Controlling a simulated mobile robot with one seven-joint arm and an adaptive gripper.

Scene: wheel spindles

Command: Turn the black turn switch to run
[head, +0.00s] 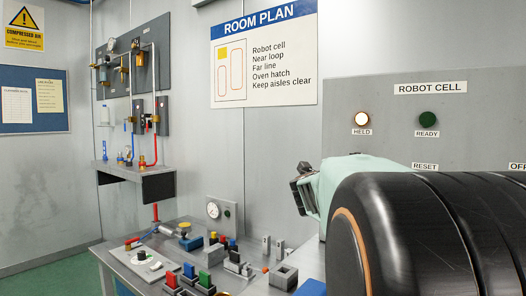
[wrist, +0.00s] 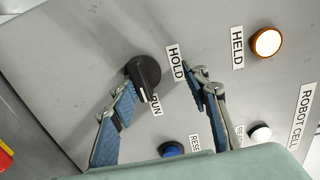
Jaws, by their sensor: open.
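The black turn switch (wrist: 147,75) is on the grey panel in the wrist view. The white mark at its lower end points down, close beside the RUN label (wrist: 156,105), which the knob partly covers. The HOLD label (wrist: 175,62) is to the knob's right. My gripper (wrist: 160,80) is open, with the knob between its fingers. The left fingertip is close at the knob's left side; I cannot tell if it touches. The right fingertip is apart from it, near HOLD. In the head view my gripper (head: 303,190) shows partly, and my arm hides the switch.
The READY lamp (head: 428,118) looks dark green in the head view but pale in the wrist view. A blue button (wrist: 172,150) is by the RESET label. A red and yellow part (wrist: 5,157) is at the left edge. A cluttered bench (head: 120,262) stands left.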

